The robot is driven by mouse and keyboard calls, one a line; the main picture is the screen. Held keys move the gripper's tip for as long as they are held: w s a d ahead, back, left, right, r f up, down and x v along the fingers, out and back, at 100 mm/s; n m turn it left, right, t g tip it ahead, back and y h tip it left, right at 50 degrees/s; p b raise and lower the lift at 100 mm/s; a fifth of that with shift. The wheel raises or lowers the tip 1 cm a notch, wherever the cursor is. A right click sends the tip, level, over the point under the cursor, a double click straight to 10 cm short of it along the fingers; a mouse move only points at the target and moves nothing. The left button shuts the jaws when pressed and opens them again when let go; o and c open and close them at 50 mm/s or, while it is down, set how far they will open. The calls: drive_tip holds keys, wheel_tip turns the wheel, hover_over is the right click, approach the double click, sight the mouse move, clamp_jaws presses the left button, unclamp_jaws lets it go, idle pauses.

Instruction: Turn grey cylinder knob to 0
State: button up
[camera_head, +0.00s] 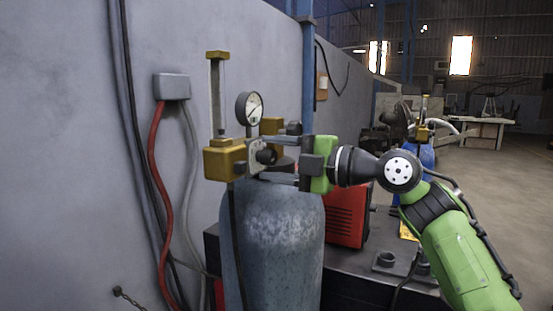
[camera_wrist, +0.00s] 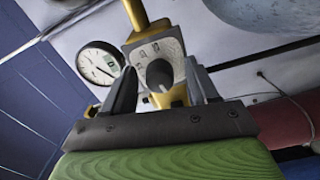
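The grey cylinder knob (camera_wrist: 160,74) sits on a light dial plate (camera_wrist: 172,46) with small dark marks, too small to read. In the head view the knob (camera_head: 266,156) is on the front of the brass regulator (camera_head: 226,160), above the blue-grey gas cylinder (camera_head: 272,232). My gripper (camera_wrist: 159,66) is open, with one finger on each side of the knob. Gaps show between the knob and both fingers in the wrist view. In the head view my gripper (camera_head: 274,160) reaches the regulator from the right. Its fingers lie above and below the knob.
A round pressure gauge (camera_head: 249,108) stands just above the knob, close to the upper finger. A grey wall box (camera_head: 172,87) with a red hose (camera_head: 157,200) is at the left. A red machine (camera_head: 347,214) stands behind the cylinder. Open floor lies at the far right.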

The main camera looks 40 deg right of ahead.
drive_tip(key=p+v, duration=0.1)
drive_tip(key=v, duration=1.4)
drive_tip(key=shift+s, duration=0.4)
drive_tip(key=shift+d, duration=0.1)
